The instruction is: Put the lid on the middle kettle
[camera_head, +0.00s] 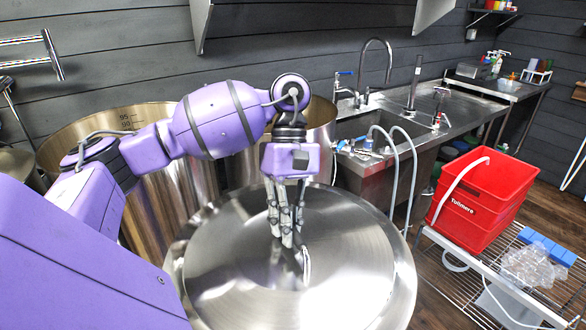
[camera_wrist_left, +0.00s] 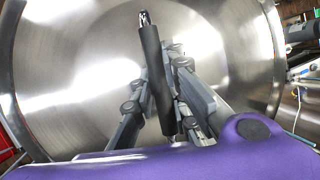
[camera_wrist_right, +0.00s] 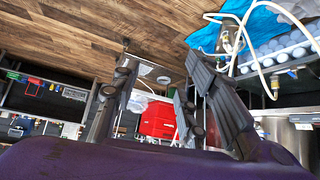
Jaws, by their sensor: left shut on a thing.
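The large round steel lid (camera_head: 345,265) lies in the lower middle of the head view, and its shiny surface fills much of the left wrist view (camera_wrist_left: 75,75). My left gripper (camera_head: 288,235) comes down over its middle. Its fingers are shut on the lid's black bar handle (camera_wrist_left: 153,60). A large steel kettle (camera_head: 165,205) with volume marks inside stands left of and behind the lid. Another steel kettle wall (camera_head: 322,135) shows behind my left wrist. The lid hides what is under it, so I cannot tell whether it is seated. My right gripper (camera_wrist_right: 160,95) is open and empty.
A steel sink counter (camera_head: 450,130) with taps and hoses stands behind to the right. A red crate (camera_head: 485,190) sits on a wire rack (camera_head: 500,290) at right. Wooden floor shows beyond it. A blue cloth (camera_wrist_right: 225,30) and hoses are close to my right gripper's view.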

